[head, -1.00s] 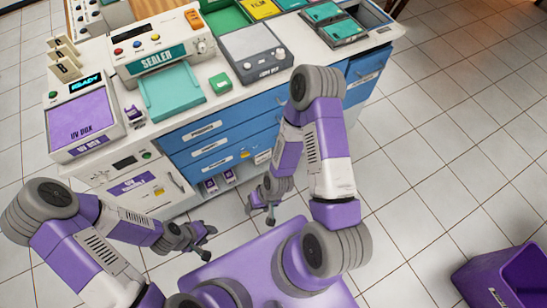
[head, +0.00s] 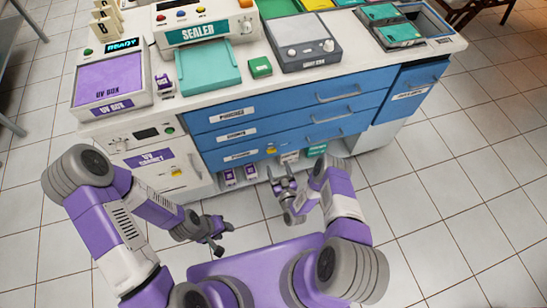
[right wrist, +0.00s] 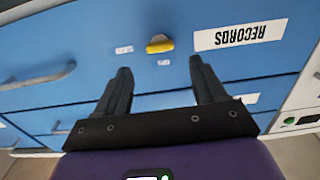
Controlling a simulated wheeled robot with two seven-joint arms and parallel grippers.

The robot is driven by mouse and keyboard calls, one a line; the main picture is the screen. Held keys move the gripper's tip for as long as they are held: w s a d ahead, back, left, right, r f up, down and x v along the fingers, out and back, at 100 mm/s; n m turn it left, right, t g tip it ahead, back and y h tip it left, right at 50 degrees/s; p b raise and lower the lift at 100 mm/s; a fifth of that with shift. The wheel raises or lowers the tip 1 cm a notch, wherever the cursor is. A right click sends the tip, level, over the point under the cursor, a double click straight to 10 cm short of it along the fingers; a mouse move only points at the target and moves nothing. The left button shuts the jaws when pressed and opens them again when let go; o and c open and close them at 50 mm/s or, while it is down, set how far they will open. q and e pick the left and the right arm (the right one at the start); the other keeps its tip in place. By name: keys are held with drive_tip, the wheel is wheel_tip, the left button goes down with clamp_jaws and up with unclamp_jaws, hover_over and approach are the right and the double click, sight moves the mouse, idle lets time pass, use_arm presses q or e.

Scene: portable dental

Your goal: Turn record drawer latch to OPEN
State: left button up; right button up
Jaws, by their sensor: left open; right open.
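The yellow record drawer latch (head: 270,149) is on the lowest blue drawer in the head view. In the right wrist view the latch (right wrist: 159,43) lies crosswise beside the upside-down RECORDS label (right wrist: 241,35), with two small white tags near it too small to read. My right gripper (head: 282,177) is open and empty, in front of the lower drawers. In the right wrist view its fingertips (right wrist: 157,64) point at the drawer front, with the latch just beyond the gap between them, apparently untouched. My left gripper (head: 219,236) is open and empty, low at the left.
The drawer's metal handle (head: 328,138) is right of the latch. An open shelf below holds small purple-labelled boxes (head: 239,174). The UV cabinet (head: 150,160) stands to the left. The counter above carries a sealer (head: 205,30) and a UV box (head: 110,80). The floor at right is clear.

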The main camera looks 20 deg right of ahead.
sight(272, 152)
drive_tip(key=w+b, duration=0.2)
drive_tip(key=w, duration=0.5)
drive_tip(key=shift+a, duration=0.15)
drive_tip(key=shift+s, duration=0.1)
drive_tip(key=c, duration=1.1)
drive_tip(key=shift+o, duration=0.2)
